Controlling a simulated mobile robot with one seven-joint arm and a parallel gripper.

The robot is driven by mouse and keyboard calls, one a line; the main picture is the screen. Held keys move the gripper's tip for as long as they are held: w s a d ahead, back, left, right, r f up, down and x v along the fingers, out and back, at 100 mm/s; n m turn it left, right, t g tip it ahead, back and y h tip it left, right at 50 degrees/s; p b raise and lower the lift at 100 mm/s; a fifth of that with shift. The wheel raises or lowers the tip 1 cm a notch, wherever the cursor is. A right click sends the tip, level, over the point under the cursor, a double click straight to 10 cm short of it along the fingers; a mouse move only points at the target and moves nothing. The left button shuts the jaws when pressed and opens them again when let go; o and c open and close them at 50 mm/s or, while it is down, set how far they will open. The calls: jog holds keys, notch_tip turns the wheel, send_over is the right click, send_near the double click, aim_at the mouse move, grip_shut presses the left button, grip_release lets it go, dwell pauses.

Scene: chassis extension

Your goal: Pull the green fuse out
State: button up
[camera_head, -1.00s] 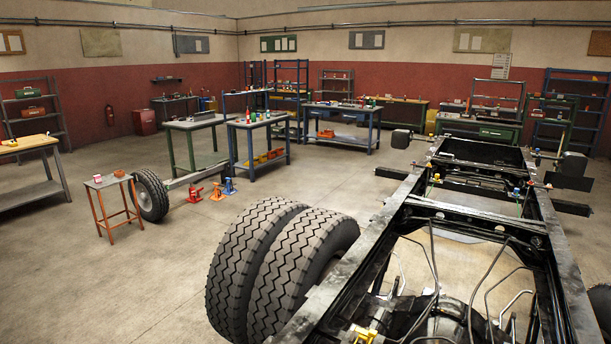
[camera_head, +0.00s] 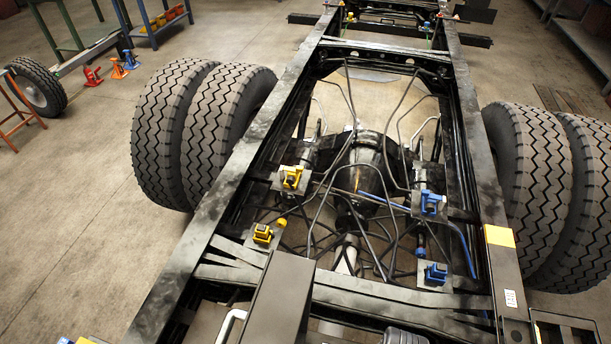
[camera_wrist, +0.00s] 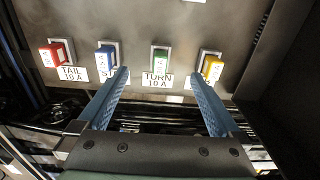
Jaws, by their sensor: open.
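The green fuse (camera_wrist: 160,60) sits in its socket on a grey panel (camera_wrist: 130,22) in the wrist view, above a label reading TURN 10 A (camera_wrist: 158,80). My gripper (camera_wrist: 163,80) is open and empty, with its two blue fingers spread wide. The green fuse shows between the fingertips. The left fingertip overlaps the area by the blue fuse's label and the right one lies just below the yellow fuse. I cannot tell how far the fingertips are from the panel. The green fuse does not show in the head view.
A red fuse (camera_wrist: 50,57) and a blue fuse (camera_wrist: 106,58) sit left of the green one, a yellow fuse (camera_wrist: 212,68) right of it. In the head view, the chassis frame (camera_head: 180,277) runs away from me between large tyres (camera_head: 165,130).

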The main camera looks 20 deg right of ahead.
notch_tip(320, 180, up, 7)
dwell(0.3)
